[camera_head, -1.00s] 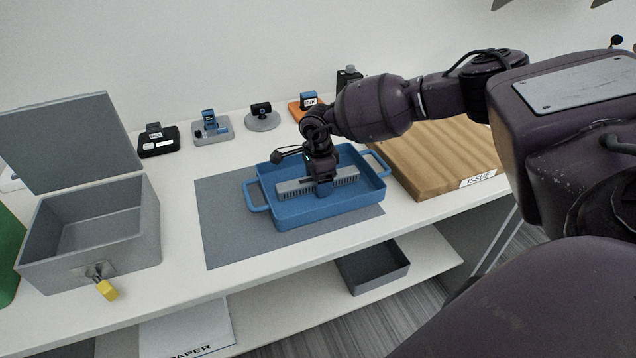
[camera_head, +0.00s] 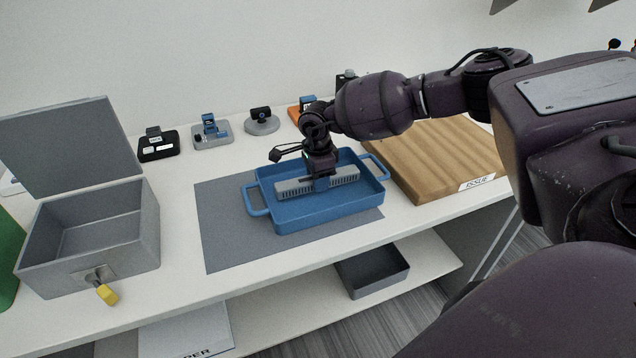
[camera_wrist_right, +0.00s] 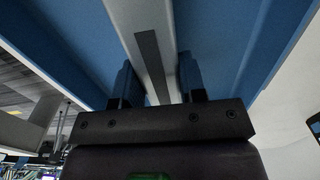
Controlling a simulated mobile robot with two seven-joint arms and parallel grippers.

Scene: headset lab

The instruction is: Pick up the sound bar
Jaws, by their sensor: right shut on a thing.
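The sound bar (camera_head: 292,188) is a long light-grey bar with a slotted front. It is at the blue tray (camera_head: 330,213), in the middle of the head view. My right gripper (camera_head: 321,183) comes down from above and is shut on the sound bar near its middle. In the right wrist view the grey bar (camera_wrist_right: 143,25) with a dark strip runs between my right fingers (camera_wrist_right: 160,85), with blue tray surface on both sides. Whether the bar is clear of the tray floor is hard to tell. My left gripper is not in view.
The tray stands on a grey mat (camera_head: 222,225). An open grey box (camera_head: 95,235) with a yellow padlock (camera_head: 107,294) is at left. A wooden board (camera_head: 440,160) lies at right. Several small devices line the back, including a webcam (camera_head: 262,120). A dark bin (camera_head: 372,272) sits below.

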